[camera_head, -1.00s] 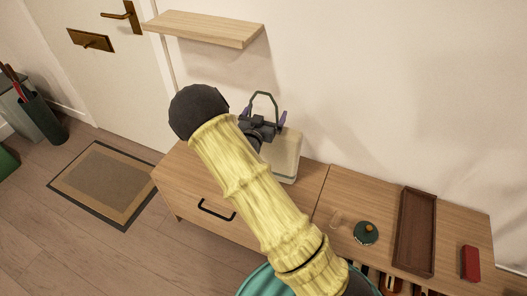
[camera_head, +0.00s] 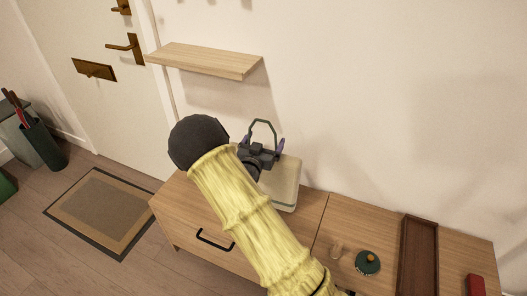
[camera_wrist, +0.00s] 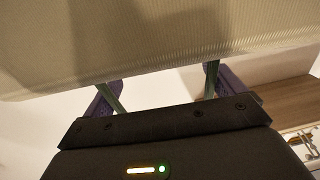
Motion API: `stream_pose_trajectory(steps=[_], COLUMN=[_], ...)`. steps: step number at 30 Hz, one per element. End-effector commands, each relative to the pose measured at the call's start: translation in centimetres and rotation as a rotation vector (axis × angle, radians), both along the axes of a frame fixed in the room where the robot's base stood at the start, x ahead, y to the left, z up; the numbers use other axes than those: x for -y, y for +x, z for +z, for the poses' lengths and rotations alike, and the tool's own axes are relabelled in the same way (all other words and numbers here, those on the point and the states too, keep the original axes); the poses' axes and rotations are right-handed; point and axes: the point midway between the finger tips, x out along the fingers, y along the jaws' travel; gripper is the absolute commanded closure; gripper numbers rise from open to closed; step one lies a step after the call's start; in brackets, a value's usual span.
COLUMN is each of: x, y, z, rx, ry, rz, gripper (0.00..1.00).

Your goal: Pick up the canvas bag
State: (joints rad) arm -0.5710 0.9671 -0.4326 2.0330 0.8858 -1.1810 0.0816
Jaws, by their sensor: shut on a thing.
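The canvas bag (camera_head: 284,184) is cream with a dark green handle. It is upright at the back of the wooden cabinet top, near the wall; my arm hides part of it, and I cannot tell whether its base touches the wood. My gripper (camera_head: 263,147), with purple fingers, is at the top of the bag and shut on its handle, whose loop rises above the fingers. In the wrist view the bag's pale woven side (camera_wrist: 160,45) fills the top of the picture, and green handle straps run between the bag and the purple fingers.
A wall shelf (camera_head: 205,60) is up and left of the bag. On the cabinet (camera_head: 190,205) to the right are a round green-lidded thing (camera_head: 367,263), a dark wooden tray (camera_head: 418,255) and a red object (camera_head: 476,287). A doormat (camera_head: 103,212) lies on the floor left.

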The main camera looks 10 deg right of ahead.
Motion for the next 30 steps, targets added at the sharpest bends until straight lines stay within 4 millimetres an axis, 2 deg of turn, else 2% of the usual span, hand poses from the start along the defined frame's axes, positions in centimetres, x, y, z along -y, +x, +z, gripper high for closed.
stream_pose_trajectory(steps=[1,9,13,18,30], x=[0.0,-0.1,-0.1,-0.1,-0.1], y=[0.0,0.0,0.0,0.0,0.0], z=[1.1,6.4,8.3,9.1,9.0], rx=[0.006,0.008,0.005,0.004,0.004], ry=[0.002,0.003,0.003,0.000,0.000], rz=[0.000,0.002,0.001,0.001,0.001], gripper=[0.54,0.54,0.54,0.54,0.54])
